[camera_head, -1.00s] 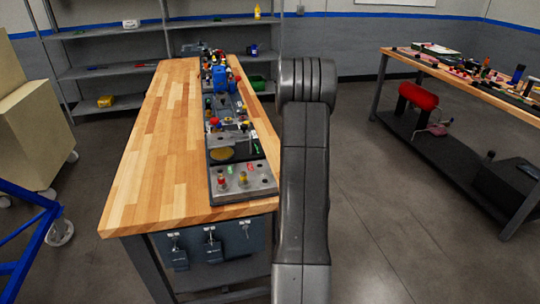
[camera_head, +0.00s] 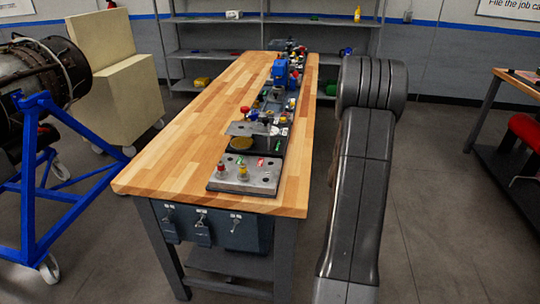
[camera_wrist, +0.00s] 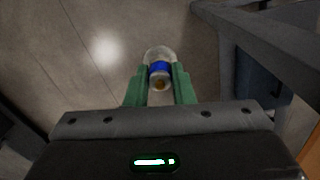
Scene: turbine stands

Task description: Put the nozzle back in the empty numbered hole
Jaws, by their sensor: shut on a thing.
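My gripper (camera_wrist: 160,88) is shut on the nozzle (camera_wrist: 160,69), a small piece with a blue band and a pale metal end. In the wrist view its green fingers grip it on both sides, with only floor beyond. The gripper is out of sight in the head view, where my arm stands right of the bench. A grey metal block (camera_head: 232,181) with holes lies at the bench's near end. Several small coloured pieces stand in or on it, and dark holes show. The hole numbers are too small to read.
The wooden workbench (camera_head: 178,130) is bare on its left half; tools and parts crowd its right side. A blue stand (camera_head: 28,190) with an engine is at left. Shelves (camera_head: 215,50) stand behind. Another table (camera_head: 510,80) is at right. Floor right of the bench is open.

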